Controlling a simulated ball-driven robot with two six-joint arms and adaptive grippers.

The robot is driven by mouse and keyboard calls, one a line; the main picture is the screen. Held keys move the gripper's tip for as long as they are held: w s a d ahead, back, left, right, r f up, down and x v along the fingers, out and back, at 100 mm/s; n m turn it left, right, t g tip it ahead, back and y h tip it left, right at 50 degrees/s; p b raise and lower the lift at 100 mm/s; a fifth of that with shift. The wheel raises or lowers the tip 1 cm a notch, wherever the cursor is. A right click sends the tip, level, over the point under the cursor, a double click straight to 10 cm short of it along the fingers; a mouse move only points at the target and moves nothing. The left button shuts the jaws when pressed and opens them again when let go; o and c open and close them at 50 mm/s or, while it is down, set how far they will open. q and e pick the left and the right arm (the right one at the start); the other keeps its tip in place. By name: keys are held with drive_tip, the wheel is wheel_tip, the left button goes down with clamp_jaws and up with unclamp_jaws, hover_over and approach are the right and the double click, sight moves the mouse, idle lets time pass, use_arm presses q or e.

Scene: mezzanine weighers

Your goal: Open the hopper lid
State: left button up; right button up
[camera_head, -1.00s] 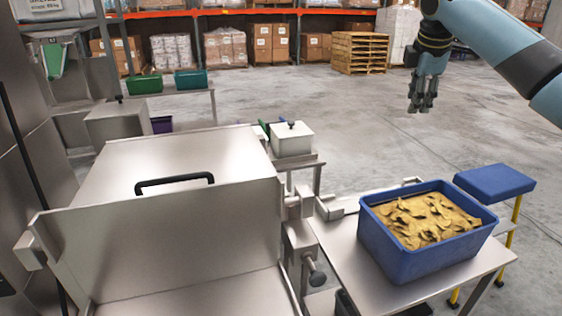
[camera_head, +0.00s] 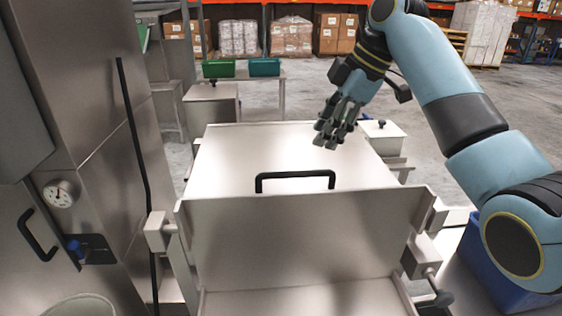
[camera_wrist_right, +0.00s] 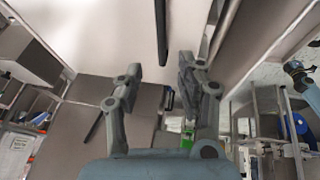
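The hopper lid (camera_head: 240,155) is a flat steel plate lying closed behind an upright steel panel. Its black bar handle (camera_head: 295,176) stands near the edge closest to me. My right gripper (camera_head: 330,138) hangs above the right part of the lid, beyond and to the right of the handle, and touches nothing that I can make out. In the wrist view my right gripper (camera_wrist_right: 162,75) has its fingers apart with nothing between them. The handle shows there as a dark bar (camera_wrist_right: 161,32) ahead of the fingertips. My left gripper is not in view.
An upright steel panel (camera_head: 300,240) stands in front of the lid. A steel cabinet with a gauge (camera_head: 58,194) is on the left. A blue tub (camera_head: 485,265) at the right is mostly hidden by my right arm. A white box (camera_head: 383,136) stands behind right.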

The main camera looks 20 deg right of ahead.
sight(303, 173)
drive_tip(key=p+x, duration=0.2)
drive_tip(key=x, duration=0.8)
drive_tip(key=shift+s+d, duration=0.1)
drive_tip(key=shift+f, duration=0.15)
drive_tip(key=c, duration=0.3)
clamp_jaws()
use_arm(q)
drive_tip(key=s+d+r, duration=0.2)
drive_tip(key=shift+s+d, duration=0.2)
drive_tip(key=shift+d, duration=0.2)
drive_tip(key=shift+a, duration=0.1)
